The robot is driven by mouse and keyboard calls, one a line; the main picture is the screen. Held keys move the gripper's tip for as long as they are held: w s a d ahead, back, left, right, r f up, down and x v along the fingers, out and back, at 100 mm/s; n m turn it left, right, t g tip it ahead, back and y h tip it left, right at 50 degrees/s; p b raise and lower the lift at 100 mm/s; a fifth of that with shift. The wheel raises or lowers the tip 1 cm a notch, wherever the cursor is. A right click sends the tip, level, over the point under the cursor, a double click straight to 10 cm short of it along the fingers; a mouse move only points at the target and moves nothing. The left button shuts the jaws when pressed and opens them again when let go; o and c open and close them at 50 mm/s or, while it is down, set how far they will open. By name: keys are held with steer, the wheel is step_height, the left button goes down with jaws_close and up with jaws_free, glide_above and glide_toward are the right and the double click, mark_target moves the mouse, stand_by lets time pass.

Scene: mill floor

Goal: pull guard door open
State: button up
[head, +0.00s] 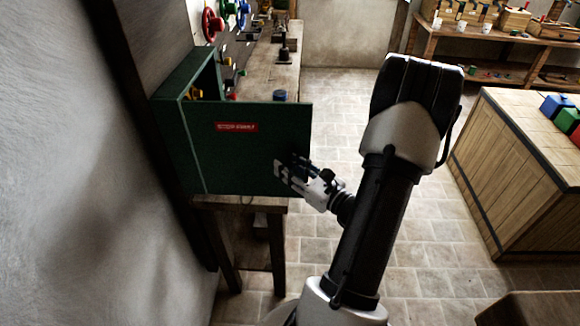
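The guard door (250,150) is a dark green panel with a small red label. It stands swung out from the green housing (180,130) at the left wall, with its free edge to the right. The handle cannot be made out behind the gripper. Whether the fingers are closed on anything is too small to tell.
A wooden bench (272,62) runs back along the wall, with red, green and blue handwheels above it. A wooden crate block (510,170) with coloured boxes stands at right. A workbench (480,40) stands at the back right. The tiled floor (335,110) between is clear.

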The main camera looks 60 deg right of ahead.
steer(key=s+a, duration=0.2)
steer(key=s, duration=1)
steer(key=shift+w+a, duration=0.1)
